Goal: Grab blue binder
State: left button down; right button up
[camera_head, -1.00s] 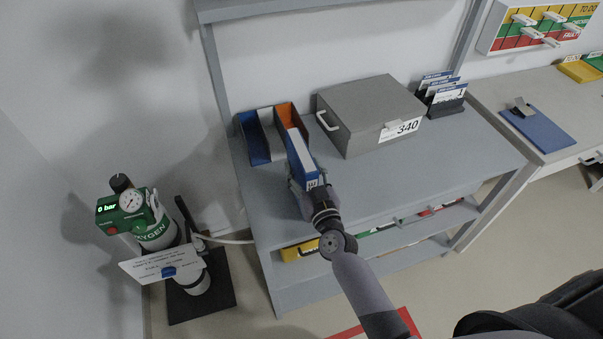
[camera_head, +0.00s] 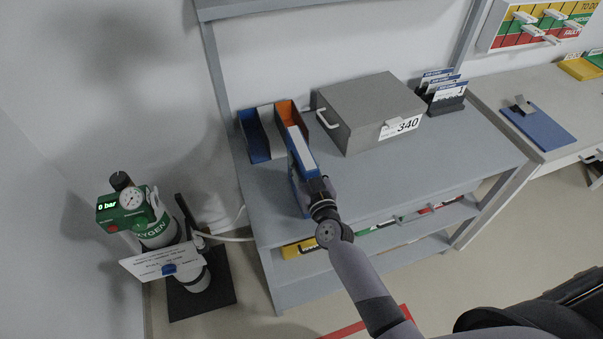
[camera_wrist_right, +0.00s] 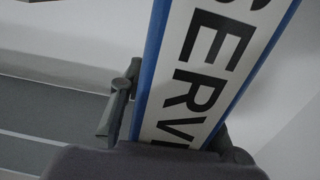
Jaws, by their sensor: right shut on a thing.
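The blue binder (camera_head: 301,155) with a white label stands in front of the file holder on the grey shelf top in the head view. My right gripper (camera_head: 310,188) is shut on it from the near side. In the right wrist view, the binder's white spine with dark letters "SERVI" (camera_wrist_right: 205,70) and blue edges fills the middle, between the fingers of the right gripper (camera_wrist_right: 175,125). Its lower end is hidden by the gripper. I cannot tell whether the binder touches the shelf top. My left gripper is not in view.
A file holder (camera_head: 254,138) with blue, grey and orange parts is behind the binder. A grey box (camera_head: 352,112) marked 340 stands to the right, close by. An oxygen cylinder (camera_head: 160,232) stands at left. The front of the shelf top (camera_head: 420,165) is bare.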

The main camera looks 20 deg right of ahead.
grip_shut()
jog(key=shift+r, duration=0.1)
dwell(0.4)
jog(key=shift+r, duration=0.15)
